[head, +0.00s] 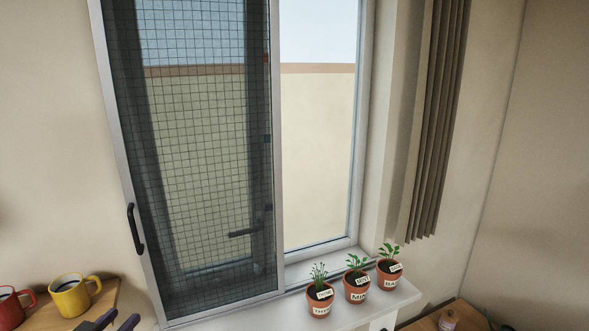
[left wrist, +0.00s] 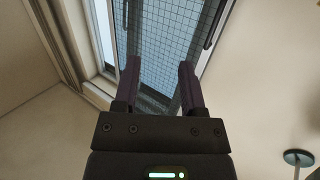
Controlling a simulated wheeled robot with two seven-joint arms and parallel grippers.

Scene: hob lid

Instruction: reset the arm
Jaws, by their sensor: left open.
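My left gripper (head: 112,322) shows at the bottom left edge of the head view, with only its dark fingertips in sight. In the left wrist view the left gripper (left wrist: 158,85) is open, its two fingers apart with nothing between them. Beyond the fingers is the window's mesh screen (left wrist: 165,45), which also shows in the head view (head: 205,150). My right gripper is in neither view.
A yellow mug (head: 70,297) and a red mug (head: 10,308) stand on a wooden surface (head: 103,295) just left of the left gripper. Three potted herbs (head: 356,290) stand on the white windowsill (head: 395,299). A bottle (head: 447,319) is at lower right.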

